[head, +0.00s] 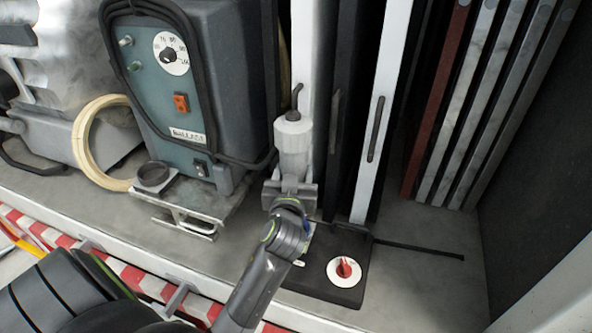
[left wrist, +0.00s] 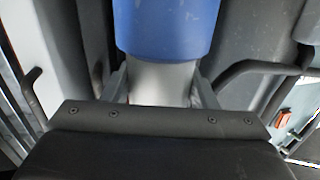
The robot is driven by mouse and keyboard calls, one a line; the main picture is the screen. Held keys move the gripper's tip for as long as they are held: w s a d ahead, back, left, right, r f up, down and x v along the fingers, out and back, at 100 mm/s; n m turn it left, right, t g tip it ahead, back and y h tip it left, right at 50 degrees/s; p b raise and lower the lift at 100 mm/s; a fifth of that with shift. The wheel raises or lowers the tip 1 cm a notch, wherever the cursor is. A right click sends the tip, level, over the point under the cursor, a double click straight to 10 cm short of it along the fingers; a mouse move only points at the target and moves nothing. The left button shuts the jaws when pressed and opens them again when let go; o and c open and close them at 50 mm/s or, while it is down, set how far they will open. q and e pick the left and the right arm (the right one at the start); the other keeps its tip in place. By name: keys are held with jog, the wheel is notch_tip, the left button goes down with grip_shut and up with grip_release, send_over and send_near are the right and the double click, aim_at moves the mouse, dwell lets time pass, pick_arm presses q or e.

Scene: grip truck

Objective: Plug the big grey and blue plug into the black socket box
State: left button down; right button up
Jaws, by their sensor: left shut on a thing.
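The big grey and blue plug (head: 293,140) stands roughly upright in the head view, its grey end and black cable at the top. My left gripper (head: 290,188) is shut on it. In the left wrist view the plug's blue part (left wrist: 165,25) is at the top, and its grey body passes between the fingers of my left gripper (left wrist: 162,85). The black socket box (head: 350,248) lies on the floor below and right of the gripper, with a red knob on a white disc. My arm partly hides the box's left side; I cannot tell whether plug and box touch.
A teal ballast unit (head: 150,85) with a draped black cable stands left of the plug. White and black upright panels (head: 388,90) stand close behind it. A coiled cream hose (head: 88,150) lies farther left. A red-white striped edge (head: 60,238) runs along the front.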

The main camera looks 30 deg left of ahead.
pick_arm(q)
jog(key=shift+s+a+f+b, duration=0.15)
jog(key=shift+f+b, duration=0.35)
jog(key=shift+f, duration=0.05)
notch_tip(320, 180, down, 2)
jog(key=shift+f+b, duration=0.1)
jog(key=shift+b, duration=0.85)
jog(key=shift+f+b, duration=0.55)
jog(key=shift+f, duration=0.1)
jog(key=shift+f, duration=0.2)
jog(key=shift+f+b, duration=0.25)
jog(key=shift+b, duration=0.15)
jog(key=shift+f+b, duration=0.3)
jog(key=shift+b, duration=0.1)
